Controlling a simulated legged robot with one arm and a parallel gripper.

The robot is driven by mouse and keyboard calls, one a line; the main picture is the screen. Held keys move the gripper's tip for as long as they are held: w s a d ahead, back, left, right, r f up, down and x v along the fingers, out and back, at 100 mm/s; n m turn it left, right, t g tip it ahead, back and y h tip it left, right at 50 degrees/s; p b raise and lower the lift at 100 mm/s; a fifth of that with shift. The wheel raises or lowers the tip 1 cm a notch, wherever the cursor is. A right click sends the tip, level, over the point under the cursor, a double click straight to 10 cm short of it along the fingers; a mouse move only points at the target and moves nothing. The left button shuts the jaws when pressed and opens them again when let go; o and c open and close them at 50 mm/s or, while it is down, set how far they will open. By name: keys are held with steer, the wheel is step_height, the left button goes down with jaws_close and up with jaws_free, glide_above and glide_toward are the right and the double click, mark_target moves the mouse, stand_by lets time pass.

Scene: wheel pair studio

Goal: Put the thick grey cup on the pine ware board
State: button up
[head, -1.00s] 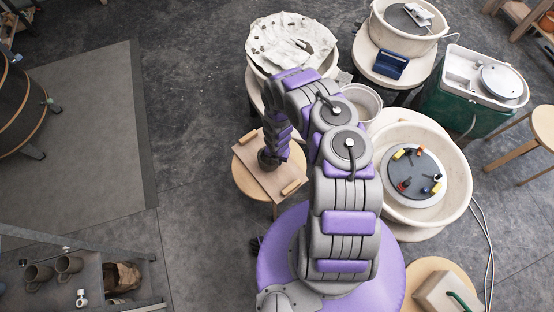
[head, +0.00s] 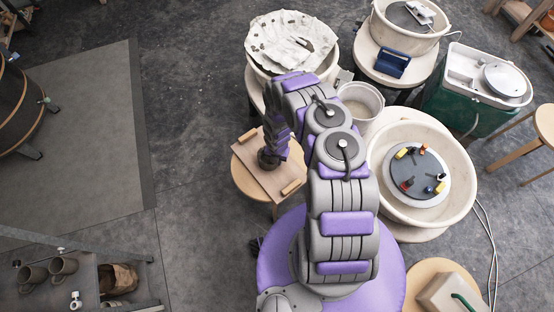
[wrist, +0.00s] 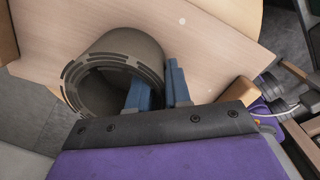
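The thick grey cup (wrist: 118,62) shows in the wrist view with its notched, ringed mouth toward the camera. In the head view it is a small dark shape (head: 268,160) at the pine ware board, partly covered by my arm. My gripper (wrist: 158,88) has one blue finger inside the mouth and the other outside, closed on the cup's wall. The pine ware board (wrist: 215,60) is behind the cup; in the head view it (head: 285,179) lies tilted on a round stool. I cannot tell whether the cup touches the board.
The board has raised end strips (head: 291,187). A wheel basin (head: 455,165) with small coloured tools stands right, a bucket (head: 360,100) and a cloth-covered basin (head: 290,42) behind. Two brown mugs (head: 63,266) sit on a shelf at lower left. Open floor lies left of the stool.

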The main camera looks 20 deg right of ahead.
steer(key=o, duration=0.4)
